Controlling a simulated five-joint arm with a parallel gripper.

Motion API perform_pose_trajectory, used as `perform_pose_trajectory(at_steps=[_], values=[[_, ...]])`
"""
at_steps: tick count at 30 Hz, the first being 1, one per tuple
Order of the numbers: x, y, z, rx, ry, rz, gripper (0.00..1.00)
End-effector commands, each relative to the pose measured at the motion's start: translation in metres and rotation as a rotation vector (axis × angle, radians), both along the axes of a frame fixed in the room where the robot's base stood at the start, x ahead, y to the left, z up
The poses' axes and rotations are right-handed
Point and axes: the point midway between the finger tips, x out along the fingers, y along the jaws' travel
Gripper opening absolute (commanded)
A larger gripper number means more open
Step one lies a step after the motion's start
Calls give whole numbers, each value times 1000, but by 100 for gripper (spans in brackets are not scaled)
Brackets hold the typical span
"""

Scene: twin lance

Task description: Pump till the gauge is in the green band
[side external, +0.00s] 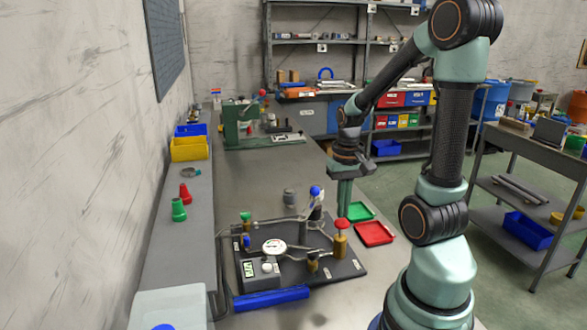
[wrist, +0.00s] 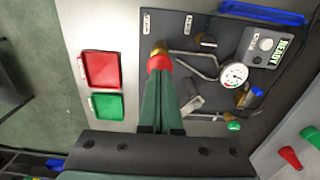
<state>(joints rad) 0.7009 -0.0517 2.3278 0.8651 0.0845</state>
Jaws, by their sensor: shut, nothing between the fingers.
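The board (side external: 325,272) on the bench carries the round white gauge (side external: 274,246), also in the wrist view (wrist: 234,76); its needle and any green band are too small to read. A red mushroom knob (side external: 341,224) tops a brass post (side external: 341,246) at the board's right. My gripper (side external: 344,212) points down with its green fingers shut and empty, the tips right at or just above the red knob; I cannot tell if they touch. In the wrist view the fingers (wrist: 160,80) partly cover the red knob (wrist: 158,63). A blue-knobbed lever (side external: 315,191) stands left of my gripper.
A green knob (side external: 246,216) and grey box with a display (side external: 261,272) are on the board. Red (side external: 374,233) and green (side external: 358,211) trays lie right of it, a blue bar (side external: 271,298) in front. A green machine (side external: 240,125) stands behind; bench between is mostly clear.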

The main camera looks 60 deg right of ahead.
Motion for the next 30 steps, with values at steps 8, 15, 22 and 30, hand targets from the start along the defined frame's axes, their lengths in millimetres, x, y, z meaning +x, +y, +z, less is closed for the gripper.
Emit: perform_pose_trajectory(at_steps=[8,15,22,30], values=[[0,0,-11,2,2,0,0],[-1,0,-20,2,2,0,0],[-1,0,-28,2,2,0,0],[0,0,-38,2,2,0,0]])
